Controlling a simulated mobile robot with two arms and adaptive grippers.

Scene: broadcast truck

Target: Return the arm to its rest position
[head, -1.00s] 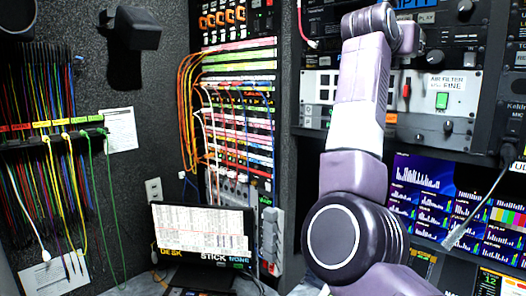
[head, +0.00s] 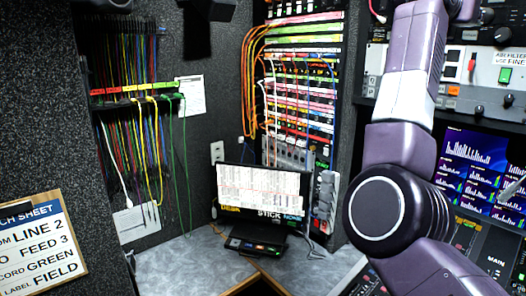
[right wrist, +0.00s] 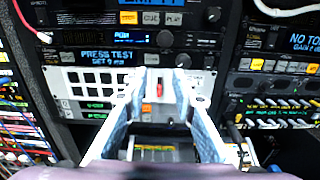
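My right arm (head: 408,110) rises from the lower right of the head view and runs out of its top edge, so its gripper is hidden there. In the right wrist view, my right gripper (right wrist: 160,82) has its two fingers apart with nothing between them. It points at a rack panel (right wrist: 90,90) with a red switch (right wrist: 159,88) seen between the fingertips. I cannot tell whether the fingertips touch the panel. My left arm and gripper are in no view.
A monitor (head: 262,190) stands on the grey desk (head: 190,262). Behind it is a patch bay (head: 300,90) with looped cables. Coloured cables hang on a rack (head: 135,95) at left, near a patch sheet (head: 38,245). Screens (head: 475,165) and equipment racks lie close beside my right arm.

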